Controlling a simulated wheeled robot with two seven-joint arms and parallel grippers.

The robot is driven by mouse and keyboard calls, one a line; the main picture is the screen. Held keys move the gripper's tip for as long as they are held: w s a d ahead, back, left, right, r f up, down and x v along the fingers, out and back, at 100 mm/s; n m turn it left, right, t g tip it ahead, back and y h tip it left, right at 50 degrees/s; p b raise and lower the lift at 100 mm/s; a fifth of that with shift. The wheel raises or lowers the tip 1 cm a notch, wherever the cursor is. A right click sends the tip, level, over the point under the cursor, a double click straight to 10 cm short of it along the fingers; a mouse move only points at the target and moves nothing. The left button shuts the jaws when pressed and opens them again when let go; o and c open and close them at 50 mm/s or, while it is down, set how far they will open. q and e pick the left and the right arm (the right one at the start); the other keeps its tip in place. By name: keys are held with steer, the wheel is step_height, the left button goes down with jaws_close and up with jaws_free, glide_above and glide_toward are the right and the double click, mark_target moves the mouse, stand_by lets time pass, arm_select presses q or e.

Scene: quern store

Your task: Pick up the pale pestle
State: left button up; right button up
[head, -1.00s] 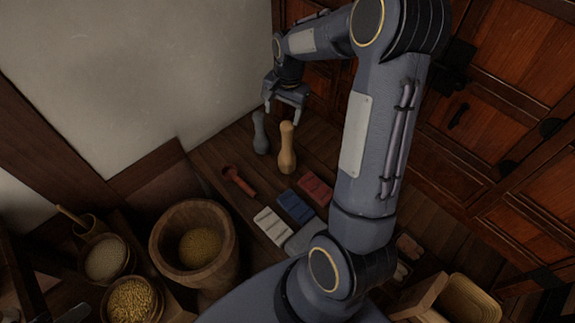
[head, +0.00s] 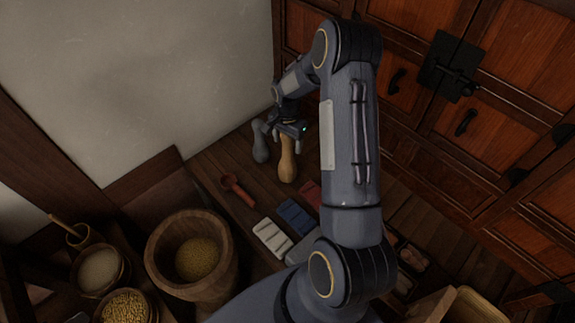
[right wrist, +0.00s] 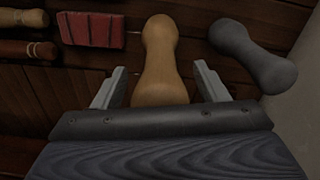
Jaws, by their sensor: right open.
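In the right wrist view, the pale pestle (right wrist: 161,50) lies between the two open fingers (right wrist: 160,82), with a gap on each side. Its near end is hidden behind the gripper body. My left gripper is not in view.
A red scoop (head: 238,189) and white (head: 271,239), blue (head: 294,216) and red (head: 309,193) ribbed blocks lie nearby. A large wooden mortar (head: 158,254) with grain stands at lower left. Wooden cabinets (head: 480,90) rise at right, the pale wall (head: 130,70) behind.

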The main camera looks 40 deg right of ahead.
steer(key=shift+r, duration=0.1)
steer(key=c, duration=1.3)
